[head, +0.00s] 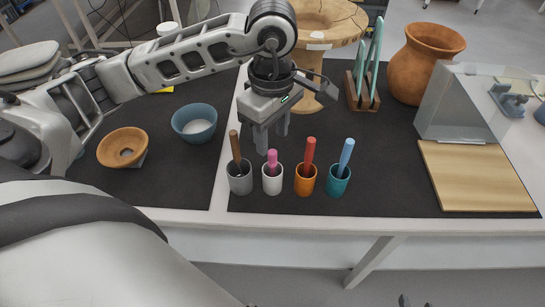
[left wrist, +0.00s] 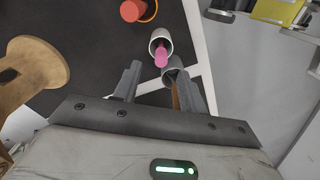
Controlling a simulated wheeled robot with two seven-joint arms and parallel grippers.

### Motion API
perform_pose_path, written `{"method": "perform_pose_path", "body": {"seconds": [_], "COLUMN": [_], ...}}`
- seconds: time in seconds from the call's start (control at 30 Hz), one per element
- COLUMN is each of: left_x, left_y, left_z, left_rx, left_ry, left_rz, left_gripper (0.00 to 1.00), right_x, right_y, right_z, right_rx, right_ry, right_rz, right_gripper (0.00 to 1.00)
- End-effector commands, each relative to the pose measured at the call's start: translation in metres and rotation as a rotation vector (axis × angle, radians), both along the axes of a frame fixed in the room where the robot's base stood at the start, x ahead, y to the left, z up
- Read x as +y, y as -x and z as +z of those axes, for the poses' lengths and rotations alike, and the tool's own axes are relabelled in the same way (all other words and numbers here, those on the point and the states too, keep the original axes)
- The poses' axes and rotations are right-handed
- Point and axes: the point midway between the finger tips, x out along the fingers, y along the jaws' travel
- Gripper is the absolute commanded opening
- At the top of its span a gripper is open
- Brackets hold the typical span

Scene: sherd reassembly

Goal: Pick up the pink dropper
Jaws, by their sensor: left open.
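The pink dropper (head: 272,159) stands in a white cup (head: 272,183), its rounded top above the rim. In the left wrist view the pink dropper (left wrist: 161,56) shows in its white cup (left wrist: 155,36), beyond the gap between my fingers. My left gripper (head: 272,139) is open and empty, pointing down just above and behind the dropper. In the left wrist view its two fingers (left wrist: 161,75) are spread apart, not touching the dropper. My right gripper is not in view.
A grey cup with a brown-handled tool (head: 235,146) stands close left of the white cup. An orange cup (head: 305,184) and a teal cup (head: 339,185), each with a tool, stand right. A wooden stand (head: 318,22) is behind. The dark mat (head: 385,180) is clear farther right.

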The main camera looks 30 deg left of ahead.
Motion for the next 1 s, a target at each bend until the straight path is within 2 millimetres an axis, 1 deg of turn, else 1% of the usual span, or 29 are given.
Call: {"method": "perform_pose_path", "body": {"seconds": [0.17, 0.3, 0.43, 0.53, 0.73, 0.77, 0.8, 0.9, 1.0], "left_x": [0.000, -0.001, -0.001, -0.001, -0.001, -0.001, -0.001, -0.001, -0.001], "left_y": [0.001, 0.003, 0.002, 0.002, 0.002, 0.002, 0.002, 0.002, 0.002], "left_z": [-0.012, -0.034, -0.051, -0.056, -0.056, -0.056, -0.056, -0.056, -0.056], "left_rx": [0.003, 0.007, 0.004, 0.001, 0.000, 0.000, 0.000, 0.000, 0.000], "left_ry": [0.001, -0.001, 0.002, 0.001, 0.001, 0.001, 0.001, 0.001, 0.001], "left_rz": [0.002, 0.000, 0.001, 0.001, 0.000, 0.000, 0.000, 0.000, 0.000], "left_gripper": [0.42, 0.42, 0.42, 0.42, 0.42, 0.36, 0.25, 0.00, 0.00], "right_x": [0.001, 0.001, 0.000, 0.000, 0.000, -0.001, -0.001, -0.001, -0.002], "right_y": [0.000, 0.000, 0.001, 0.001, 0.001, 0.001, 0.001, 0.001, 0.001], "right_z": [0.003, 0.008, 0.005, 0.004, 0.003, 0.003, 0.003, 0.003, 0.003], "right_rx": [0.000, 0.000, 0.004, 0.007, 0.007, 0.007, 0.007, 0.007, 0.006], "right_ry": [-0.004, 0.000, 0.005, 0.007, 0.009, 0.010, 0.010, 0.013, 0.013], "right_rz": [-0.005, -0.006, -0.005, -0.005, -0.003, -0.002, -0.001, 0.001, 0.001], "right_gripper": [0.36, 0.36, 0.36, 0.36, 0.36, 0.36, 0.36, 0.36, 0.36]}}
